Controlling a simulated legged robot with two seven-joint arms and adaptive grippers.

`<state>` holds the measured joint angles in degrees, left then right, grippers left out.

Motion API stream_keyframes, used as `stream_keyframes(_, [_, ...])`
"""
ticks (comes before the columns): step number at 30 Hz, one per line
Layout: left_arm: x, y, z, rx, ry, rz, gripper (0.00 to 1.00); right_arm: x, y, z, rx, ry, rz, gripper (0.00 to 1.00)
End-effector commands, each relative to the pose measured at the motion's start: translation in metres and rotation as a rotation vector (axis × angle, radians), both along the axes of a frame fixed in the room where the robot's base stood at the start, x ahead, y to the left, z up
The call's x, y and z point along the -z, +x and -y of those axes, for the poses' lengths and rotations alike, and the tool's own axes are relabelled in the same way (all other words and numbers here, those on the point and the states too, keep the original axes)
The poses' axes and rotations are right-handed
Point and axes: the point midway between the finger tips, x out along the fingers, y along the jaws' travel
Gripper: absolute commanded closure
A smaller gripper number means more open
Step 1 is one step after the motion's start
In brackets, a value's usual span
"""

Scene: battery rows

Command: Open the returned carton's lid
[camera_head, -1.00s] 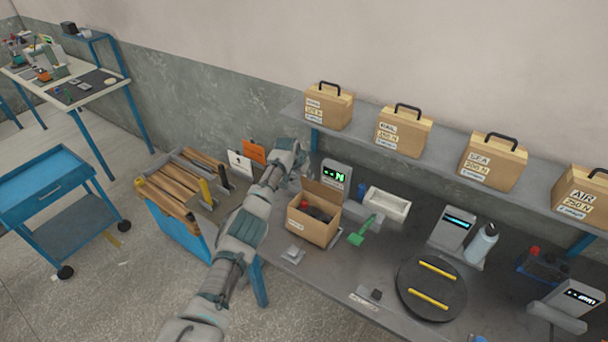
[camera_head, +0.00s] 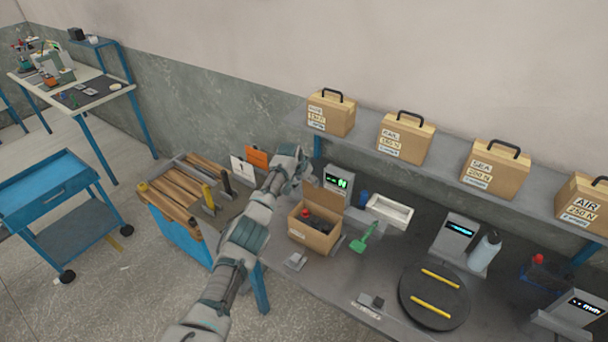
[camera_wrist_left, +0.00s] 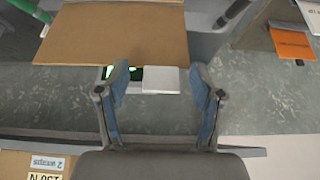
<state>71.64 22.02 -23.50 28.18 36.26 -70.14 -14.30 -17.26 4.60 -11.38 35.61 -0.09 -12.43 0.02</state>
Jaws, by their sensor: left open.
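The brown carton (camera_head: 311,237) stands on the grey bench, its lid (camera_head: 323,195) raised at the back and its top open. Dark and red items (camera_head: 318,221) lie inside. My left gripper (camera_head: 303,168) is above and behind the carton, on the lid's upper left side; its fingers are small in the head view. In the left wrist view the two fingers of my left gripper (camera_wrist_left: 160,75) are spread with nothing between them. The brown lid panel (camera_wrist_left: 115,35) lies just beyond the fingertips there; whether they touch it is unclear. My right gripper is not in view.
A display unit (camera_head: 338,180) stands behind the carton. A green tool (camera_head: 363,238) and a white tray (camera_head: 390,212) are to its right. Handled boxes (camera_head: 404,138) stand on the shelf above. A round dark plate (camera_head: 433,297) lies farther right. Wooden strips (camera_head: 178,190) are at left.

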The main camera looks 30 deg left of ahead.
Motion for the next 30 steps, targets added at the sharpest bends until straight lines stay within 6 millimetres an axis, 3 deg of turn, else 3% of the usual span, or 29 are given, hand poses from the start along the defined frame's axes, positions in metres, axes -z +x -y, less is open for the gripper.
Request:
stream_keyframes(7, [-0.024,-0.014,-0.002,0.001,0.005,0.003,0.33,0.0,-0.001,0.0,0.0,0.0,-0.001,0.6])
stream_keyframes(18, [-0.09,-0.046,-0.004,0.001,0.002,0.003,0.33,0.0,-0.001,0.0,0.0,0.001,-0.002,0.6])
stream_keyframes(30, [-0.102,-0.053,-0.004,0.0,0.001,0.002,0.33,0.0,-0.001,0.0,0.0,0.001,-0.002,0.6])
